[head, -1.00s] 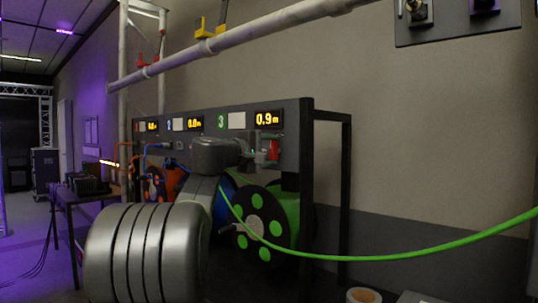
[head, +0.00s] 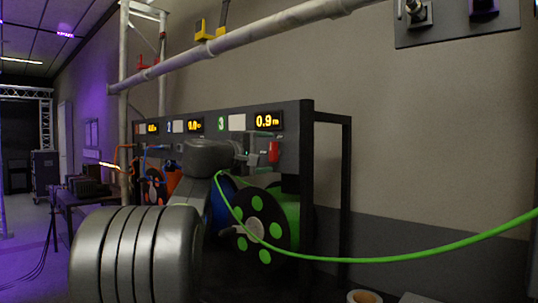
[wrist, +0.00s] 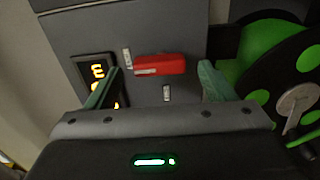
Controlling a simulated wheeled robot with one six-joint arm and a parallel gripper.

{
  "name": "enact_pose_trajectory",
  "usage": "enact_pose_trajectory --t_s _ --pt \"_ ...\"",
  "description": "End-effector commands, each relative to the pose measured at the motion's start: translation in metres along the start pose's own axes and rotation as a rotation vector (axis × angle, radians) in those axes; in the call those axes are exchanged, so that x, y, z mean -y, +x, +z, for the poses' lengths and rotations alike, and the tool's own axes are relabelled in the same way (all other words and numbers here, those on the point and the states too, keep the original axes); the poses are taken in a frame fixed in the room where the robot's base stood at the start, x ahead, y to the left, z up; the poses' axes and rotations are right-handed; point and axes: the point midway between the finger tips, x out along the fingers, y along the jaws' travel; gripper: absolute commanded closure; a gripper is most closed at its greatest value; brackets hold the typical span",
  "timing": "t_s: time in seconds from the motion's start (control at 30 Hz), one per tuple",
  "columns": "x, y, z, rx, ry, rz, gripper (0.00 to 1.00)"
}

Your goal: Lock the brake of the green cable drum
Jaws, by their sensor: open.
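The green cable drum (head: 281,215) sits low in the rack, its black side disc dotted with green circles. The red lever (head: 273,152) is on the panel above it, under the 0.9 m display. In the wrist view the red lever (wrist: 160,65) lies between my open fingers in the picture, touching neither. Small white labels sit near it, one by its left end and one below it. My gripper (wrist: 160,84) is open and empty, facing the panel. In the head view it is to the left of the lever, partly hidden by my own arm.
A green cable (head: 400,257) runs from the drum toward the right. The black rack post (head: 306,190) stands right of the lever. A blue drum (head: 222,205) is left of the green one. A pale pipe (head: 240,40) crosses above the panel.

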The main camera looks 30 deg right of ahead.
Motion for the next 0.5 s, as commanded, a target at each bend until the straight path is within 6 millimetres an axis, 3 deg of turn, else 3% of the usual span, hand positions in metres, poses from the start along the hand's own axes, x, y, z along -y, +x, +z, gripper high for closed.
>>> enact_pose_trajectory --t_s 0.3,0.5 --pt "0.001 -0.075 -0.001 -0.004 0.0 0.0 0.24" --pt "0.001 -0.106 0.0 -0.002 0.001 0.0 0.24"
